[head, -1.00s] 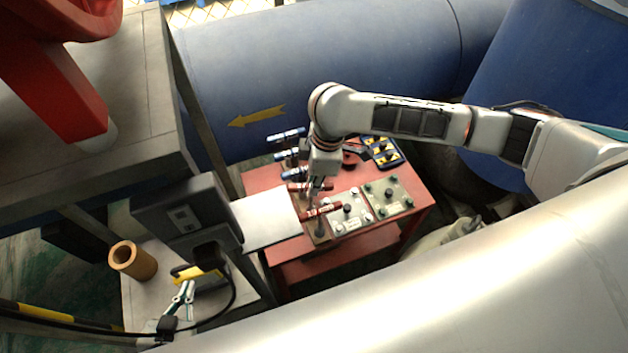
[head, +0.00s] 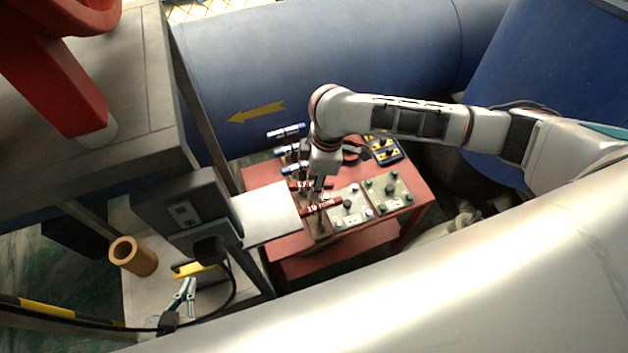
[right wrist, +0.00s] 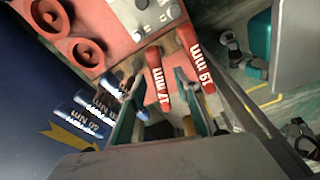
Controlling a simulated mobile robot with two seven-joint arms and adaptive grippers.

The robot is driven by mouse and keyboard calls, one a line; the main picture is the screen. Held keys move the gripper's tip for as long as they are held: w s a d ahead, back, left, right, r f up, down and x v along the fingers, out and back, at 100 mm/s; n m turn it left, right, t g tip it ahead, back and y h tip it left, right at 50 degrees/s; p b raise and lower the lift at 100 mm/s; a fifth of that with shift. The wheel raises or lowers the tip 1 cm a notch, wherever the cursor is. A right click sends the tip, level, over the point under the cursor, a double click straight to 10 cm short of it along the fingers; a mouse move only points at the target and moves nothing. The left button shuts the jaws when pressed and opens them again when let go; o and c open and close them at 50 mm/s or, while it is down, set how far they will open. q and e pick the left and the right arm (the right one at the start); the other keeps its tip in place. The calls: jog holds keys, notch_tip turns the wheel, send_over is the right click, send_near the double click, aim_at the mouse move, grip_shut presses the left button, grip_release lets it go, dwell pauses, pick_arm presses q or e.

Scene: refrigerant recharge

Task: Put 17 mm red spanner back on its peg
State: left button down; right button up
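The 17 mm red spanner (right wrist: 158,82) shows in the right wrist view with its label readable. It lies between the two teal fingers of my right gripper (right wrist: 158,108), which stand apart, with gaps beside the handle. The red 19 mm spanner (right wrist: 196,62) is close on its right. In the head view my right gripper (head: 318,184) is over the rack at the red table's left side, mostly hidden by its wrist. The 19 mm spanner (head: 320,206) is just below it. The peg is hidden. My left gripper (head: 185,296) is at the lower left, its teal fingers apart and empty.
Several blue-handled spanners (head: 288,131) are behind the red ones. Grey control panels (head: 388,192) lie on the red table (head: 420,183). A dark box (head: 185,210), a brass-coloured cylinder (head: 133,256) and a yellow device (head: 195,270) are left. A big silver pipe (head: 430,285) crosses the foreground.

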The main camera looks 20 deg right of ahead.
notch_tip(320, 180, up, 12)
jog(key=d, duration=0.1)
jog(key=shift+s+d, duration=0.25)
jog(key=shift+d, duration=0.15)
jog(key=shift+s+f, duration=0.1)
